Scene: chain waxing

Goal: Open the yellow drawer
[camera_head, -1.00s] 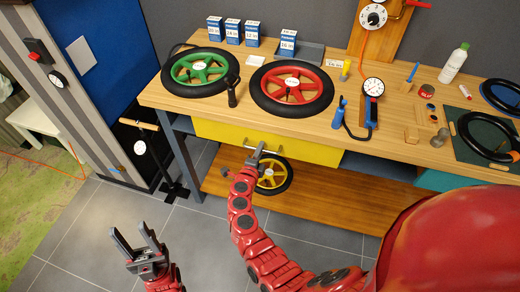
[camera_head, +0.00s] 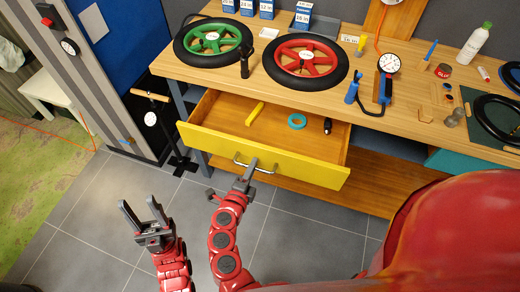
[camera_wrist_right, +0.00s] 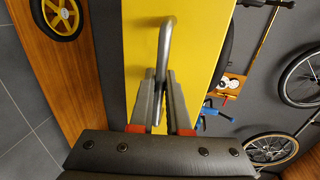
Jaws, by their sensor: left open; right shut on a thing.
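The yellow drawer (camera_head: 262,158) stands pulled out from under the workbench, its wooden inside showing. Its metal bar handle (camera_head: 262,170) is on the front face and also shows in the right wrist view (camera_wrist_right: 166,50). My right gripper (camera_head: 250,168) is shut on the handle; in the right wrist view its fingers (camera_wrist_right: 160,92) are on either side of the bar. My left gripper (camera_head: 141,215) is open and empty over the floor, to the left of and below the drawer.
In the drawer lie a yellow object (camera_head: 255,113), a teal ring (camera_head: 297,121) and a small dark object (camera_head: 327,126). The workbench (camera_head: 215,72) carries a green-hubbed wheel (camera_head: 213,41), a red-hubbed wheel (camera_head: 305,60) and tools. The tiled floor (camera_head: 300,235) before the drawer is clear.

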